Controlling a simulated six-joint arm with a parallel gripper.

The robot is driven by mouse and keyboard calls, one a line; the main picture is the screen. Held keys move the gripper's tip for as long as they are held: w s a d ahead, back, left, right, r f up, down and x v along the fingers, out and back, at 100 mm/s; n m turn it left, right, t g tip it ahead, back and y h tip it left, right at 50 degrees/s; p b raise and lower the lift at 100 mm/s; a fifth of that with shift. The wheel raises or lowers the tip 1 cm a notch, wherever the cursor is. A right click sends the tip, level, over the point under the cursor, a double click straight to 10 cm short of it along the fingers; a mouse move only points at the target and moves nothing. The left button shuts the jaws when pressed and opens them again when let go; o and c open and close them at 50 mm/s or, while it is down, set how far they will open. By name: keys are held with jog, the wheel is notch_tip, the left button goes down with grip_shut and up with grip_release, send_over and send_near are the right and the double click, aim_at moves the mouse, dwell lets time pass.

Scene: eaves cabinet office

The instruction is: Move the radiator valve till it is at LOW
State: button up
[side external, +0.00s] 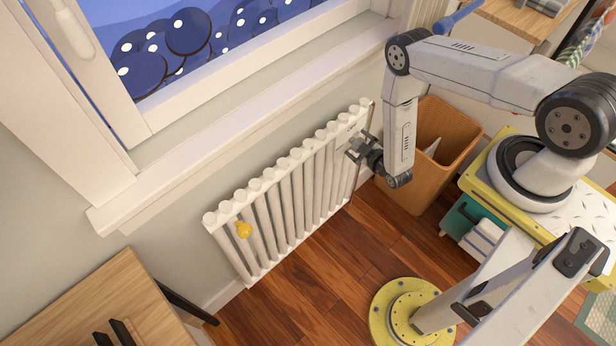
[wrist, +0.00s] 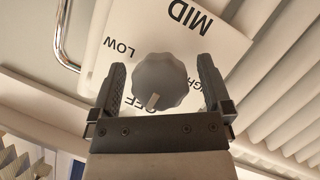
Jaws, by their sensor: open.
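The radiator valve (wrist: 160,82) is a grey scalloped knob on a white plate (wrist: 232,45), seen in the wrist view. The plate reads LOW at upper left, MID at upper right, a partly covered HIGH at right, and a partly covered OFF below. The knob's pale mark points down and slightly left, toward OFF. My gripper (wrist: 162,88) is open, one finger on each side of the knob; I cannot tell whether they touch it. In the side view my gripper (side external: 362,148) is at the right end of the white radiator (side external: 290,195), hiding the knob.
A brown bin (side external: 437,150) stands just right of my gripper. A wooden desk (side external: 95,305) is at lower left. Wood floor (side external: 330,265) lies open before the radiator.

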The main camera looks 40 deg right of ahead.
jog(key=c, duration=1.2)
jog(key=shift+m, duration=0.3)
jog(key=m+y, duration=0.2)
jog(key=shift+m, duration=0.4)
jog(key=m+y, duration=0.2)
jog(key=m, duration=0.1)
jog(key=m+y, duration=0.2)
jog(key=m, duration=0.1)
jog(key=shift+y, duration=0.3)
jog(key=shift+m+t+y, duration=0.5)
jog(key=shift+m+y, duration=0.3)
jog(key=shift+m, duration=0.7)
jog(key=shift+r, duration=0.1)
